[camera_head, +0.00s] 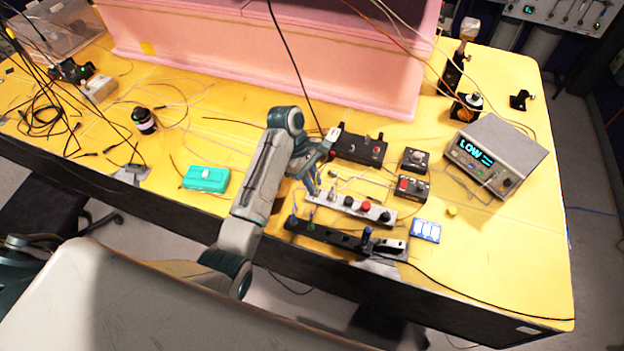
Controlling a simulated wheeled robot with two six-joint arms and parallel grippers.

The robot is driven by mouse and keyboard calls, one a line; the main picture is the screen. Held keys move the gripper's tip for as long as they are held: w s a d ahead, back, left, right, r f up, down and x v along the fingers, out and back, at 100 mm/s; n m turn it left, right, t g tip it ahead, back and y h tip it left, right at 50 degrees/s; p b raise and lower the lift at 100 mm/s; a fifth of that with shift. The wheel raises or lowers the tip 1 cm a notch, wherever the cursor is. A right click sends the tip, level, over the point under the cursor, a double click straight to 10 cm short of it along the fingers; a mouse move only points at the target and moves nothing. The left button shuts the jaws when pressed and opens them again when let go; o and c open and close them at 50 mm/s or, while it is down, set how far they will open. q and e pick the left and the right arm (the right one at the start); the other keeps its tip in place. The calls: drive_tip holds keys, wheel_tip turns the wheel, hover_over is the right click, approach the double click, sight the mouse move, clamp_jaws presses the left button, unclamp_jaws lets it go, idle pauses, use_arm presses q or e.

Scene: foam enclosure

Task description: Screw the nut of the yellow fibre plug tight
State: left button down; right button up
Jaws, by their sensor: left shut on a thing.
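My left gripper (312,188) is at the left end of a light grey strip (337,205) that carries several fittings. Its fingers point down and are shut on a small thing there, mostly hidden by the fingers. I cannot make out the yellow fibre plug or its nut; a thin pale line (368,182) runs on the yellow table just right of the gripper, and I cannot tell whether it is the fibre. My right gripper is not in view.
A black strip (330,237) lies in front of the grey one. A black box (360,149) stands behind it; small boxes (411,188) and a meter reading LOW (495,155) stand to the right. A teal box (206,179) lies left of my arm.

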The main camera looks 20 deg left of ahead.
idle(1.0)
use_arm(q)
drive_tip(key=c, duration=1.3)
unclamp_jaws()
